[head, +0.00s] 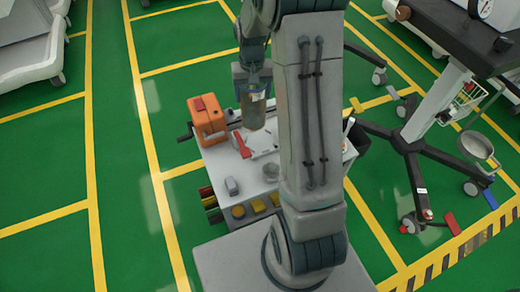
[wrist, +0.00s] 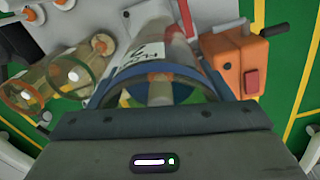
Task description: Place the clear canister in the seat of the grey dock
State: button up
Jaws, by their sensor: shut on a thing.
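My gripper (head: 253,84) is shut on the clear canister (head: 253,112), a brownish see-through cylinder. It holds the canister upright above the light grey cart top (head: 252,183). In the wrist view the canister (wrist: 160,88) sits between the blue jaws, and its far end is hard to make out. White and red items show behind it. I cannot clearly pick out the grey dock or its seat; the canister and my arm hide part of the cart top.
An orange box (head: 207,118) stands at the cart's back left corner. In the wrist view, clear cylinders (wrist: 65,72) lie left of the held canister, close to it. A dark-based stand (head: 405,143) is on the right. Green floor is open on the left.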

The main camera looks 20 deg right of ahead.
aim_at(260, 117)
jog(key=shift+s+d+f+m+b, duration=0.1)
jog(key=shift+d+f+m+b, duration=0.3)
jog(key=shift+d+f+b, duration=1)
jog(key=f+b, duration=0.1)
jog(key=f, duration=0.2)
jog(key=f+b, duration=0.2)
jog(key=f, duration=0.1)
jog(key=f+b, duration=0.1)
jog(key=f, duration=0.1)
jog(key=shift+a+f, duration=0.3)
jog(key=shift+f, duration=0.1)
jog(key=shift+f, duration=0.15)
jog(key=o, duration=1.5)
